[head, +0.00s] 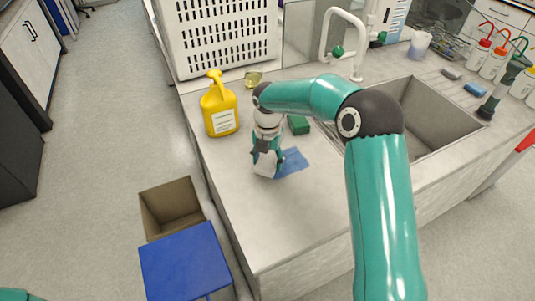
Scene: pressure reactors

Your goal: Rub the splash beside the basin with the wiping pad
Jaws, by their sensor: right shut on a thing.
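The splash (293,162) is a flat blue patch on the grey counter, left of the basin (425,112). My right gripper (263,153) points down at the left edge of this patch and partly covers it. It is shut on a pale, whitish piece (265,165), which looks like the wiping pad. The pad is low over the counter; I cannot tell whether it touches the surface. A green block (298,124) lies on the counter just behind the splash, partly near my forearm. My left gripper is not in view.
A yellow jug (220,110) and a small yellowish beaker (253,77) stand behind left. A white crate (215,40) and a tap (330,35) are at the back. Wash bottles (480,52) stand far right. The counter's front part is clear. A blue-topped box (185,262) is below left.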

